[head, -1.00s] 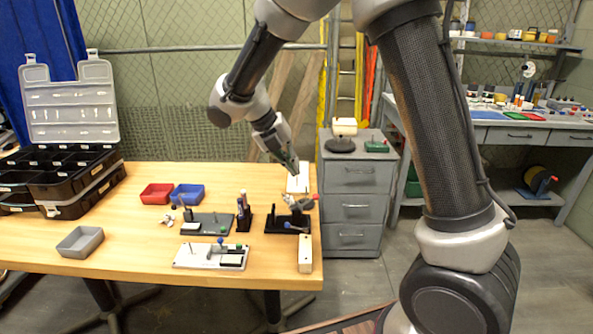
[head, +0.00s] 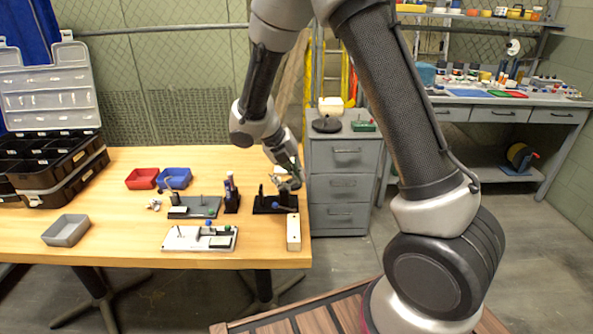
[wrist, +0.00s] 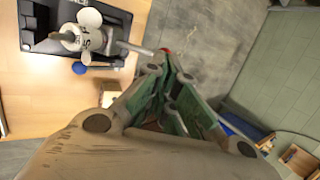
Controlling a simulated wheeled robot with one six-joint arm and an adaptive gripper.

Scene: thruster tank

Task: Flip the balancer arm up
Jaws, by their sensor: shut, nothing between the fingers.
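The balancer stands near the table's right edge, on a black base (head: 268,204). In the wrist view its grey body with a white disc (wrist: 90,17) shows at upper left, with a grey arm (wrist: 137,48) reaching right to a red tip beside my fingertips. My gripper (wrist: 172,62) is shut and empty, its green-sided fingers together. In the head view my gripper (head: 294,180) is right over the balancer and hides part of it. I cannot tell whether the fingertips touch the arm. A blue knob (wrist: 79,68) sits by the black base.
A white block (head: 293,232) stands at the table's front right corner. Left of the balancer are a dark tool stand (head: 232,198), a grey plate (head: 205,208) and a white board (head: 180,239). A grey drawer cabinet (head: 338,160) stands beyond the table's right edge.

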